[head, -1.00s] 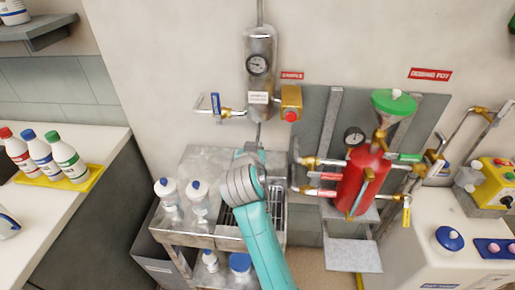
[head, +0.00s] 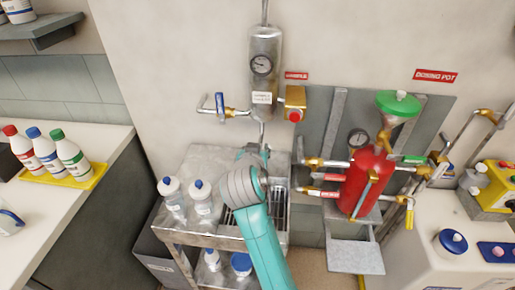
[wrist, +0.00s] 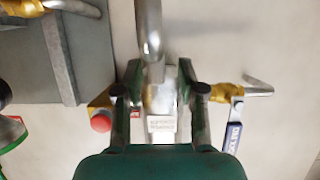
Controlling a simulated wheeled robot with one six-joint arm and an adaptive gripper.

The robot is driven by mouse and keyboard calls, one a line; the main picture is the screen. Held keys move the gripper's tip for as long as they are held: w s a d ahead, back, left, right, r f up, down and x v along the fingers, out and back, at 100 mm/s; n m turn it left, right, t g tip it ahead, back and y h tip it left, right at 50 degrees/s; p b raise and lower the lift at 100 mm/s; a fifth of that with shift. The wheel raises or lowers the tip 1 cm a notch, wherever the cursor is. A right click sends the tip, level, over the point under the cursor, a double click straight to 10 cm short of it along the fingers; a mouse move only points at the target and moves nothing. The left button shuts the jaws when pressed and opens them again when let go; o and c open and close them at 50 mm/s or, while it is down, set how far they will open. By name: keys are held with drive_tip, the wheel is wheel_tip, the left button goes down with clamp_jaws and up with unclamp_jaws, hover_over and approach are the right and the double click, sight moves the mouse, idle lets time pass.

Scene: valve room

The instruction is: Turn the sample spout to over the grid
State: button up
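The sample spout is a bent grey pipe that comes down below the sample cylinder (head: 265,65). In the head view only its upper part (head: 262,132) shows; my arm hides the lower end. In the wrist view the spout (wrist: 150,35) comes in from the top and its end lies between my two fingers. My gripper (wrist: 160,72) is open around it, with a gap visible at least on the right side. The grid (head: 283,212) is in the top of the metal sink stand, partly behind my teal arm.
Two white bottles (head: 202,198) stand left of the grid. A yellow block with a red button (head: 295,103) and a blue-handled valve (head: 220,104) flank the cylinder. The red dosing pot (head: 366,180) and its pipes are close on the right.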

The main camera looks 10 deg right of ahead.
drive_tip(key=v, duration=1.1)
drive_tip(key=shift+s+f, duration=0.1)
drive_tip(key=shift+s, duration=0.05)
drive_tip(key=s+d+f+n, duration=0.1)
drive_tip(key=s+f, duration=0.1)
drive_tip(key=f, duration=0.2)
drive_tip(key=s+d+f+n+y, duration=0.1)
drive_tip(key=f, duration=0.3)
drive_tip(key=s+d+f+n+t+y, duration=0.1)
drive_tip(key=s+d+f, duration=0.1)
drive_tip(key=f, duration=0.2)
drive_tip(key=shift+s+f, duration=0.2)
drive_tip(key=shift+s, duration=0.2)
drive_tip(key=s+d+f+n+y, duration=0.2)
drive_tip(key=s+d+f, duration=0.1)
drive_tip(key=s+f, duration=0.75)
drive_tip(key=s+d+r, duration=0.1)
drive_tip(key=s+r, duration=0.1)
drive_tip(key=s, duration=1.1)
drive_tip(key=s+d+r+m+t, duration=0.1)
drive_tip(key=s+d+r, duration=0.1)
drive_tip(key=s, duration=1.2)
drive_tip(key=shift+d+r, duration=0.3)
drive_tip(key=shift+r, duration=0.45)
